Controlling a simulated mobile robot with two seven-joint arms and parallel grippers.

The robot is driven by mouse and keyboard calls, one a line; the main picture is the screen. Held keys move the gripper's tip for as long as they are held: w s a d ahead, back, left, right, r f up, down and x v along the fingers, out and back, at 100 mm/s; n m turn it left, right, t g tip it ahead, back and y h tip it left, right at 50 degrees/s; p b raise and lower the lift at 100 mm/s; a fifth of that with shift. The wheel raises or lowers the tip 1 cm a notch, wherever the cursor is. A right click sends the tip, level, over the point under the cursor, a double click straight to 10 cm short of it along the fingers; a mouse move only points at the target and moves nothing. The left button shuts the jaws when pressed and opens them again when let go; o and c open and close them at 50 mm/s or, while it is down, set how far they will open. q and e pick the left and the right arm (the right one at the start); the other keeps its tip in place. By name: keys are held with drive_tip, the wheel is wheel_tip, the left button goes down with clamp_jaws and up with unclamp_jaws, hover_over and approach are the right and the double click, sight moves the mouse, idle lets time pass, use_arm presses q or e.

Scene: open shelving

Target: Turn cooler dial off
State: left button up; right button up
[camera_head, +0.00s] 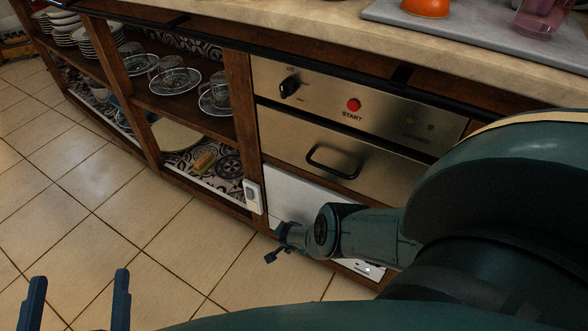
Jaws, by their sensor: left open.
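A black dial (289,87) sits on the left of a steel control panel (322,97) under the counter. Small lettering above it appears to read "Off"; its exact setting is too small to tell. My left gripper (80,274) shows at the bottom left as two blue fingers spread wide apart, empty, over the floor and far from the dial. My right arm comes in from the right, and its small dark gripper (277,243) is low in front of the cabinet, below the dial and apart from it. Whether it is open is unclear.
A red START button (354,104) is right of the dial. Below is a drawer with a black handle (333,161). A small white box (253,196) is on the cabinet post. Open shelves with glass cups and saucers (175,80) stand left. The tiled floor (130,220) is clear.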

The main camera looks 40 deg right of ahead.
drive_tip(key=shift+w+f+g+b, duration=0.2)
drive_tip(key=shift+g+b, duration=0.1)
drive_tip(key=shift+b, duration=0.2)
drive_tip(key=shift+w+a+g+h+b, duration=0.1)
drive_tip(key=shift+g+h+b, duration=0.25)
drive_tip(key=shift+b, duration=0.2)
drive_tip(key=n+g+h+b, duration=0.1)
drive_tip(key=g+b, duration=0.2)
drive_tip(key=b, duration=0.2)
drive_tip(key=shift+w, duration=0.15)
drive_tip(key=shift+r+g+h, duration=0.15)
drive_tip(key=shift+g+h, duration=0.1)
drive_tip(key=shift+g, duration=0.1)
use_arm(q)
wheel_tip(320, 180, up, 7)
drive_tip(key=m+t+h, duration=0.2)
drive_tip(key=m+h, duration=0.5)
drive_tip(key=shift+w+a+r, duration=0.15)
drive_tip(key=shift+w+a, duration=0.1)
use_arm(e)
drive_tip(key=o, duration=1)
drive_tip(key=shift+c, duration=0.2)
